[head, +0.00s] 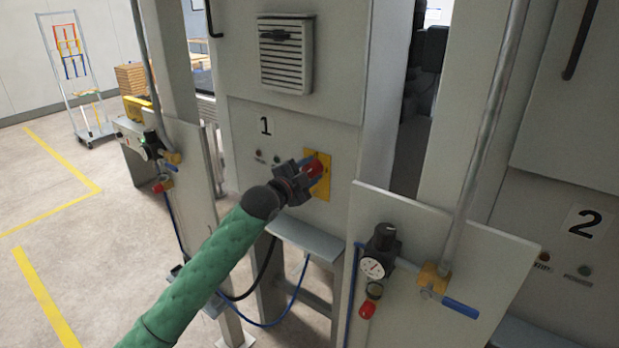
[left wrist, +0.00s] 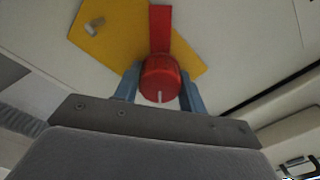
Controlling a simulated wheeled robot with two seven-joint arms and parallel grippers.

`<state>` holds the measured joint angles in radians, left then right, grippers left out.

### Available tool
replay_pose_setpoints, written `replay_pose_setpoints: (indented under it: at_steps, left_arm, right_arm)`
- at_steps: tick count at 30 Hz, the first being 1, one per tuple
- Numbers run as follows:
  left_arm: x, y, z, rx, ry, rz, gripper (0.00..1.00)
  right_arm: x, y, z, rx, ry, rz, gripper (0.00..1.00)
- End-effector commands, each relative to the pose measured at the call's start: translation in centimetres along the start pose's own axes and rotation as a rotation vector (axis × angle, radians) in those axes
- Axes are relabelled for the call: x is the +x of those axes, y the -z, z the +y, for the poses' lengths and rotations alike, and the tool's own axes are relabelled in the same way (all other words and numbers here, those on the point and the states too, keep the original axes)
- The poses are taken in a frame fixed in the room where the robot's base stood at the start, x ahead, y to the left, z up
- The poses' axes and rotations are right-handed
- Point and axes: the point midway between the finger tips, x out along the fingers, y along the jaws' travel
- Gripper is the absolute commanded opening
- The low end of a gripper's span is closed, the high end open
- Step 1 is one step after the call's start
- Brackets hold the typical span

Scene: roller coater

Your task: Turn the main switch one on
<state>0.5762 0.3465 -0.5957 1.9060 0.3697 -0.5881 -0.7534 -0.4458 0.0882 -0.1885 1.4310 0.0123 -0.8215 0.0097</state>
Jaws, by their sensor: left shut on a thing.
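Main switch one is a red rotary knob (head: 314,168) on a yellow plate (head: 322,186), on the grey panel marked 1. My left gripper (head: 303,172) reaches it from the left and is shut on the knob. In the left wrist view the red knob (left wrist: 160,80) sits between the two blue-grey fingers (left wrist: 159,88), with a white mark on its face. A red bar stands out behind it over the yellow plate (left wrist: 110,32), which looks tilted in that view. My right gripper is not in view.
Small indicator lights (head: 268,158) sit left of the switch, below the number 1. A pressure gauge with regulator (head: 374,266) and a blue-handled valve (head: 458,307) are mounted on the panel to the right. A grey ledge (head: 305,238) lies below the switch.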

Motion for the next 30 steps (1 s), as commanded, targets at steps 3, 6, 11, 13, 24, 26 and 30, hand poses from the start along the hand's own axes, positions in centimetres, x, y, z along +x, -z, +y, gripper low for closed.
replay_pose_setpoints:
  at_steps: [3, 6, 11, 13, 24, 26, 30]
  left_arm:
    - [0.0, -0.1, 0.1, 0.117, -0.001, 0.001, 0.18]
    - [0.0, -0.1, 0.1, 0.211, -0.001, 0.000, 0.18]
    - [0.0, 0.0, 0.0, 0.359, -0.001, 0.001, 0.18]
    - [0.0, 0.0, 0.1, 0.422, -0.001, 0.001, 0.18]
    - [0.0, 0.0, 0.2, 0.677, -0.002, 0.001, 0.18]
    - [0.0, 0.0, 0.2, 0.704, -0.002, 0.001, 0.18]
    - [0.0, 0.0, 0.3, 0.749, -0.003, 0.002, 0.18]
  right_arm:
    - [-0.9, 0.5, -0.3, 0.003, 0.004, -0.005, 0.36]
    - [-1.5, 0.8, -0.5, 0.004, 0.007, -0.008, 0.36]
    - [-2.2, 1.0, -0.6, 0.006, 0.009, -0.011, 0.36]
    - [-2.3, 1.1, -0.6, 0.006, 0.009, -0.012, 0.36]
    - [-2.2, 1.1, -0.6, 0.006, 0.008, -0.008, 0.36]
    - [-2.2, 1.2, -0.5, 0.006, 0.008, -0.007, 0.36]
    - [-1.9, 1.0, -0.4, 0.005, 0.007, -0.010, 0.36]
